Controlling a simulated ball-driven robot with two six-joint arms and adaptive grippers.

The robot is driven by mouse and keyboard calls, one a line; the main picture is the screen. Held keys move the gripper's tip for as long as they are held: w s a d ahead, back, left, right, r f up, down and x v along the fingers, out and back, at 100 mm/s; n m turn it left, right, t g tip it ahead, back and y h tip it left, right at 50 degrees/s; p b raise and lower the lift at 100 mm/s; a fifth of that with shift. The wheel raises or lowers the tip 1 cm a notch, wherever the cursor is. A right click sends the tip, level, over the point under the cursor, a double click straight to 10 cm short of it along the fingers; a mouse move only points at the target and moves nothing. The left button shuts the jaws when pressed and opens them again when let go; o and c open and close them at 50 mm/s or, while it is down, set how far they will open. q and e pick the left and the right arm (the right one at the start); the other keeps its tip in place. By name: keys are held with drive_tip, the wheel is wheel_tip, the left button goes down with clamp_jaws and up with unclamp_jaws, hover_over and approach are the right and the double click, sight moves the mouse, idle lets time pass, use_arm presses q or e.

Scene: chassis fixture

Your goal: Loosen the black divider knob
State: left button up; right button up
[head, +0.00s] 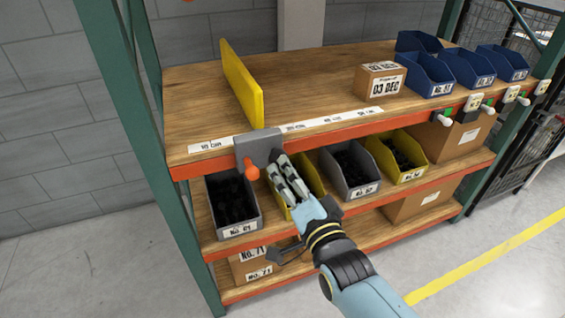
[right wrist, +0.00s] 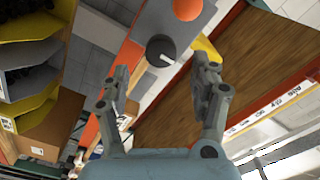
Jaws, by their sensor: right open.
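The black divider knob (right wrist: 161,50) has a white pointer line and sits on a grey block beside an orange ball knob (right wrist: 187,9). In the head view the grey block (head: 256,145) is on the shelf's front edge at the foot of the yellow divider (head: 242,82), with the orange knob (head: 251,173) on its left; my gripper mostly hides the black knob. My right gripper (head: 278,167) is open and empty. In the right wrist view its fingers (right wrist: 161,84) point at the black knob, which lies between and beyond the fingertips, apparently untouched. My left gripper is not in view.
The wooden shelf top (head: 200,100) is bare around the divider. A cardboard box (head: 370,80) and several blue bins (head: 428,72) stand on its right. Grey and yellow bins (head: 232,205) fill the shelf below, close under my right gripper. A green post (head: 125,110) stands left.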

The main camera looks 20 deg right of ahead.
drive_tip(key=s, duration=0.5)
drive_tip(key=shift+s, duration=0.1)
drive_tip(key=s+d+f+n+g+b, duration=0.1)
drive_tip(key=s+d+f+g, duration=0.3)
drive_tip(key=f, duration=0.6)
drive_tip(key=s+d+f+n+g+b, duration=0.1)
drive_tip(key=s+f+n+b, duration=0.1)
drive_tip(key=s+f, duration=0.55)
drive_tip(key=s+d+f+n+g+b, duration=0.1)
drive_tip(key=s+d+f+g, duration=0.25)
drive_tip(key=f, duration=0.85)
drive_tip(key=s+d+f+n+g, duration=0.2)
drive_tip(key=s+f+g, duration=0.1)
drive_tip(key=s, duration=0.6)
drive_tip(key=s+d+f+n+g+h, duration=0.1)
drive_tip(key=s+f+n+g, duration=0.1)
drive_tip(key=s+f, duration=0.3)
drive_tip(key=s+d+f+n+g, duration=0.2)
drive_tip(key=s+f+n+g, duration=0.1)
drive_tip(key=s, duration=0.9)
drive_tip(key=shift+s+d+f+g+b, duration=0.3)
drive_tip(key=shift+s+d+f+g, duration=0.05)
drive_tip(key=shift+f, duration=0.35)
